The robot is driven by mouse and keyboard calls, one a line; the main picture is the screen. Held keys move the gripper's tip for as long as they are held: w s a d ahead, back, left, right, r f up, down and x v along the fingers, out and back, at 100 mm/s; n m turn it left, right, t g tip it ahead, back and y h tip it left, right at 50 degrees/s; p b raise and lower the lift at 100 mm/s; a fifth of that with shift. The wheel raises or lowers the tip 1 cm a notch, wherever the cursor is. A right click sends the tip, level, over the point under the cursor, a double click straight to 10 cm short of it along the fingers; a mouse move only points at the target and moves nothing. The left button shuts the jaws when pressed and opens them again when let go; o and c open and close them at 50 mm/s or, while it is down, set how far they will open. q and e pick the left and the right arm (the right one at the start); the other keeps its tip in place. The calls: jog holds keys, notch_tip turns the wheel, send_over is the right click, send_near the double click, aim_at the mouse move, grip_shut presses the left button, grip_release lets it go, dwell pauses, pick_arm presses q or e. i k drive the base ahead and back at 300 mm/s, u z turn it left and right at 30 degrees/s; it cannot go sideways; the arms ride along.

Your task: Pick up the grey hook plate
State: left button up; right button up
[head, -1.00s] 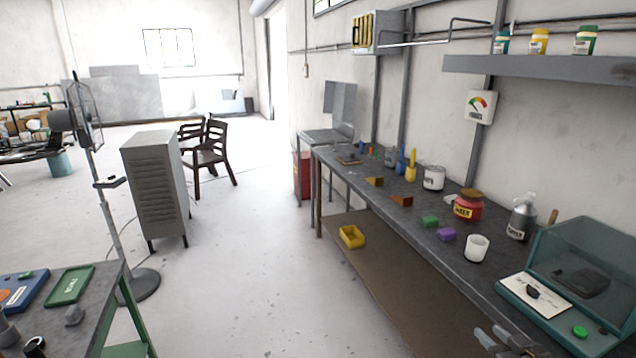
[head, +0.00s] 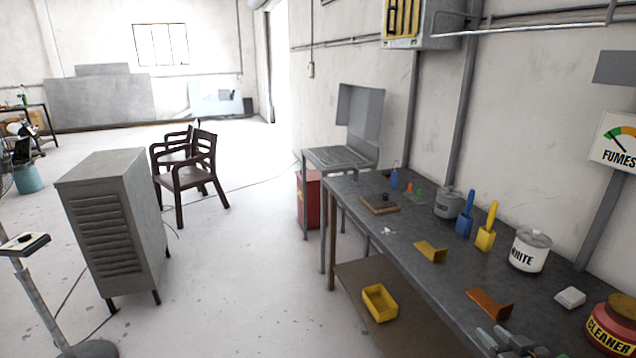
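Two bent plates of other colours lie on the dark workbench (head: 455,277): a yellow one (head: 430,252) and a copper-orange one (head: 489,302). My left gripper is not in view.
On the bench stand a white tin (head: 529,251), a red cleaner jar (head: 612,325), a grey tin (head: 449,203), and blue (head: 465,225) and yellow (head: 485,238) handled tools. A yellow bin (head: 380,302) sits on the lower shelf. A grey cabinet (head: 112,225) stands left; floor between is open.

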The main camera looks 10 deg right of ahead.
aim_at(356, 171)
jog(key=i, duration=3.05)
jog(key=u, duration=3.15)
jog(key=k, duration=0.35)
jog(key=z, duration=2.7)
